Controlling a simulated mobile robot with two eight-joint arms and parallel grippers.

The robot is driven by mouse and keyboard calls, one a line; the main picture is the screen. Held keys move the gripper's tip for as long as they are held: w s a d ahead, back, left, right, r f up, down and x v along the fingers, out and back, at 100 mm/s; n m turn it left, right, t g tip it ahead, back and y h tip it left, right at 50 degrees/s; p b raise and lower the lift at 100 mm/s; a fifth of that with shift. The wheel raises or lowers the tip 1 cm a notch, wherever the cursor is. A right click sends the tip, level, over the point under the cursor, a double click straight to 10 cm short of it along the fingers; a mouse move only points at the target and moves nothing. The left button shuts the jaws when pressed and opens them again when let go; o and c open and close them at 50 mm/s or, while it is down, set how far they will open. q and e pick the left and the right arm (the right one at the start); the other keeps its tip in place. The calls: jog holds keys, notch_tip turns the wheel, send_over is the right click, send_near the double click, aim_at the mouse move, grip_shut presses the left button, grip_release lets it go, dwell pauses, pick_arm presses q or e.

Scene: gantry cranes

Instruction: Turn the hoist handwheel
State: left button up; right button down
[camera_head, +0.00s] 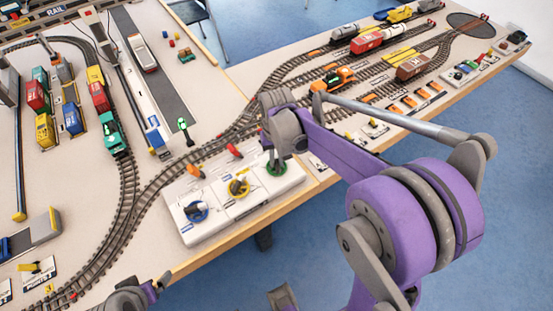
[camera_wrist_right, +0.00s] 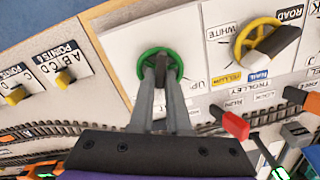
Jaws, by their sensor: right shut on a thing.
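The green handwheel (camera_head: 276,170) is at the right end of a white control panel (camera_head: 225,209) near the table's front edge. In the right wrist view, the green handwheel (camera_wrist_right: 173,53) lies flat with "UP" lettering beside it. My right gripper (camera_head: 272,160) is shut on the handwheel's dark knob (camera_wrist_right: 160,85), with its grey fingers (camera_wrist_right: 160,88) closing from both sides. My arm partly covers the wheel in the head view. Part of my left arm (camera_head: 135,296) shows at the bottom left; its fingers are too cropped to judge.
A yellow handwheel (camera_head: 238,187) and a blue handwheel (camera_head: 197,211) share the panel. A red lever (camera_head: 234,150) and an orange lever (camera_head: 195,171) stand behind them. Curved tracks (camera_head: 128,195) run close behind the panel. A green train engine (camera_head: 113,135) stands farther left.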

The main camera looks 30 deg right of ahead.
jog(key=m, duration=0.4)
jog(key=shift+m, duration=0.3)
dwell(0.3)
jog(key=c, duration=0.9)
grip_release()
notch_tip(320, 180, up, 11)
jog(key=shift+f+p, duration=0.1)
jog(key=shift+p, duration=0.25)
